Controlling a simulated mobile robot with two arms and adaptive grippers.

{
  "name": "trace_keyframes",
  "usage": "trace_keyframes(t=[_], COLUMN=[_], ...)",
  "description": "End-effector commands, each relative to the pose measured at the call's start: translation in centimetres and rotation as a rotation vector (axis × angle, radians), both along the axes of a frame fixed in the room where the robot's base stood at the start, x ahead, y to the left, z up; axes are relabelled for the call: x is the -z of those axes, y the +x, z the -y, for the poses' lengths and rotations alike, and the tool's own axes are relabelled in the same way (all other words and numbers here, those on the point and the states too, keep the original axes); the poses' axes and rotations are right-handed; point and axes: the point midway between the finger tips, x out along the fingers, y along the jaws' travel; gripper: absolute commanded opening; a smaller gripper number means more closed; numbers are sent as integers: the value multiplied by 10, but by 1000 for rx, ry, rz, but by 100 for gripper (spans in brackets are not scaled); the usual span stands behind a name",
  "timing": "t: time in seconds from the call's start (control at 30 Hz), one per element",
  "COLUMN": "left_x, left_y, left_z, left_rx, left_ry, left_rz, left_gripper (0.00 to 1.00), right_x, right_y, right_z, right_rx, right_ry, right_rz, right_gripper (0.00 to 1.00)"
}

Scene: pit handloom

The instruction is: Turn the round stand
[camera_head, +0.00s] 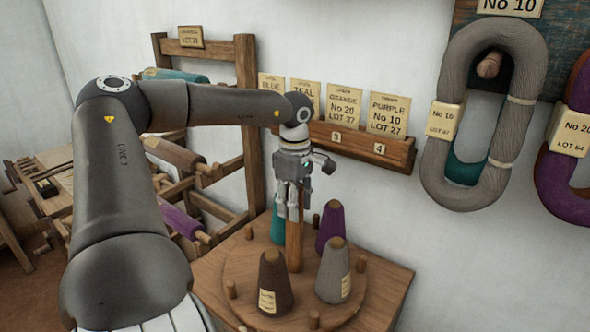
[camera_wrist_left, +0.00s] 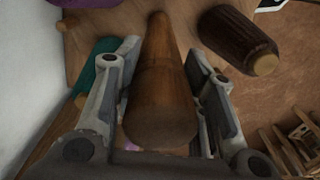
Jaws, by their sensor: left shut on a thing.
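The round stand (camera_head: 304,292) is a wooden disc on a wooden table, with pegs around its edge and an upright post (camera_head: 294,245) at its middle. Brown (camera_head: 275,285), grey (camera_head: 332,272), purple (camera_head: 330,226) and teal (camera_head: 277,228) thread cones stand on it. My left gripper (camera_head: 290,208) points down over the stand and is shut on the post. In the left wrist view the post (camera_wrist_left: 160,85) lies between the two fingers. The brown cone (camera_wrist_left: 236,40) and teal cone (camera_wrist_left: 97,58) show to either side. My right gripper is out of view.
A label rack (camera_head: 362,146) with several cards is on the wall behind. Grey (camera_head: 450,70) and purple (camera_head: 557,180) yarn hanks hang at the right. A wooden frame (camera_head: 247,110) with thread rolls stands at the left, behind my left arm.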

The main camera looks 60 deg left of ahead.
Motion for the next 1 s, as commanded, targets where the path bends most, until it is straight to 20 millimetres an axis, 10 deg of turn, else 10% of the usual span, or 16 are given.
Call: trace_keyframes(t=[1.0], left_x=[-7], left_y=[4], left_z=[-2], left_rx=[251], left_ry=[10], left_rz=[16], left_gripper=[0], right_x=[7], right_y=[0], right_z=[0], right_rx=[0], right_ry=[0], right_rz=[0], right_gripper=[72])
